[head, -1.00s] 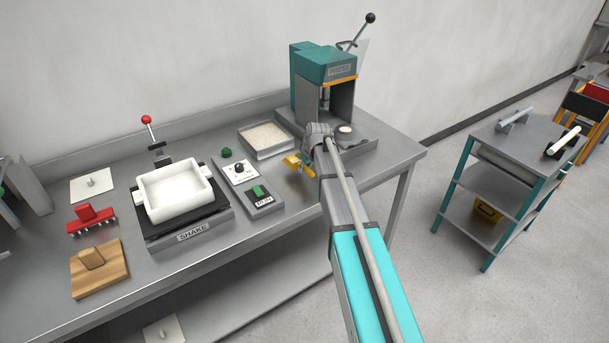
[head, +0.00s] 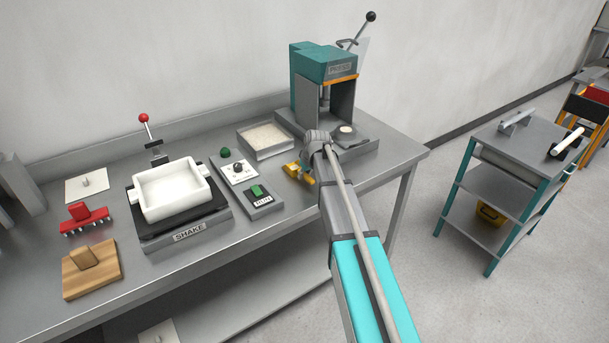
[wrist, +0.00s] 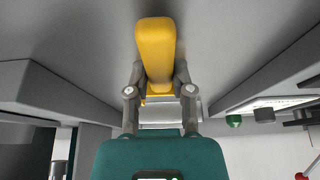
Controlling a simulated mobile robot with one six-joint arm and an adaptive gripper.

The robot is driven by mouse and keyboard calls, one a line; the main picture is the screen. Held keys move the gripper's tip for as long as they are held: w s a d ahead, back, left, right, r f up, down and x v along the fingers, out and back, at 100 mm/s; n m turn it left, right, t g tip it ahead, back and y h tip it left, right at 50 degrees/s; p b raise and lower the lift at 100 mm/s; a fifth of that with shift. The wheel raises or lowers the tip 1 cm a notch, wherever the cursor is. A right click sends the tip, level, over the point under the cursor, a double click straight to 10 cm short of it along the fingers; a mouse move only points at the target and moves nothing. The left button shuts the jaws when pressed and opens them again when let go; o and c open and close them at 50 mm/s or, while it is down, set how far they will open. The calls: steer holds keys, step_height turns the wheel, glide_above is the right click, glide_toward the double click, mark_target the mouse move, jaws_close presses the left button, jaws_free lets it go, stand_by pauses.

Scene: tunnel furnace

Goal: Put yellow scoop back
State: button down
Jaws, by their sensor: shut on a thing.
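The yellow scoop (wrist: 155,48) is in my gripper (wrist: 160,92), which is shut on it in the wrist view. Its yellow block-like part points up in that picture, and the fingers hide some of the rest. In the head view the yellow scoop (head: 297,173) shows beside the end of my arm, low over the bench, between the switch boxes and the press. My gripper is mostly hidden behind my wrist there. I cannot tell whether the scoop touches the bench top.
A tray of pale powder (head: 265,138) lies just behind the scoop. The press (head: 322,75) stands to its right rear. The switch box with a green button (head: 260,197) is to the left, beside the shaker with a white mould (head: 172,191). Bare bench (head: 290,215) lies in front.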

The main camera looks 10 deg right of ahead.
steer(key=shift+f, duration=0.15)
steer(key=shift+c, duration=2.4)
jaws_free()
steer(key=p+v, duration=1.1)
steer(key=v, duration=0.1)
steer(key=s+a+m+g, duration=0.2)
steer(key=s+a, duration=0.1)
steer(key=s, duration=1.1)
steer(key=s+a+f+m+g+h, duration=0.1)
steer(key=s+a, duration=0.3)
steer(key=s, duration=0.9)
steer(key=shift+s+m+g+h, duration=0.35)
steer(key=shift+m+g, duration=0.15)
steer(key=shift+g, duration=0.2)
steer(key=shift+d, duration=0.1)
